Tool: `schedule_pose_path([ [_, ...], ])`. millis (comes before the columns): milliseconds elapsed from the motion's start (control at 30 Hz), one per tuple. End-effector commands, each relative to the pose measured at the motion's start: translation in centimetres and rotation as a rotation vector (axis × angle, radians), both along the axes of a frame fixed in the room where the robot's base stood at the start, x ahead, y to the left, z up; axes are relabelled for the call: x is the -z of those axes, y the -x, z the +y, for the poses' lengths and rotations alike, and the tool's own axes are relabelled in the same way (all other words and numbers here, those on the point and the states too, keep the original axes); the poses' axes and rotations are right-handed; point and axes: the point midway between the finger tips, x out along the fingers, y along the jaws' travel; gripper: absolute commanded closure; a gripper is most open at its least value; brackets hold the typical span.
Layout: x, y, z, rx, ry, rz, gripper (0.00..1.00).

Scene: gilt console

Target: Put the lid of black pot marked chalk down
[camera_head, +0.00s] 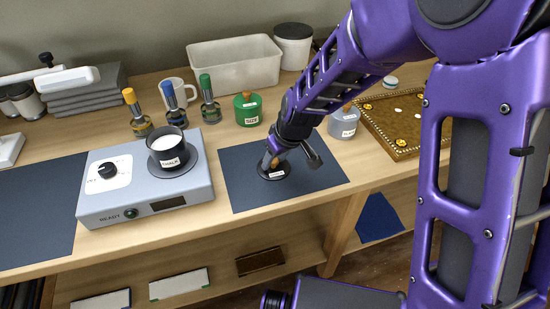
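The black pot marked CHALK (168,152) stands uncovered on the round plate of the grey heater, with white contents showing. A dark round lid (263,172) with a small white label and a wooden-coloured knob lies on the dark blue mat to the right of the heater, or just above it. My gripper (274,163) points down at the lid, with its fingertips at the knob. The fingers and wrist partly hide the knob, and I cannot tell whether they are closed on it.
The grey heater (110,203) has a knob and a READY label. Behind stand bottles with yellow, blue and green (206,88) tops, a mug (178,90) and a green jar (246,108). A grey jar (343,123) and game board (385,140) are right. The mat (240,195) has bare room.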

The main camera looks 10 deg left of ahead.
Motion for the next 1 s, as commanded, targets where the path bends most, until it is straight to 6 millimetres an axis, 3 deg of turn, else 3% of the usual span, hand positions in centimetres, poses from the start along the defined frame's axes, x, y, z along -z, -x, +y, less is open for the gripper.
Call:
schedule_pose_path([
  [467,-0.8,0.0,-0.1,0.000,0.000,-0.001,0.38],
  [1000,-10.2,2.5,-3.1,0.001,-0.001,-0.003,0.38],
])
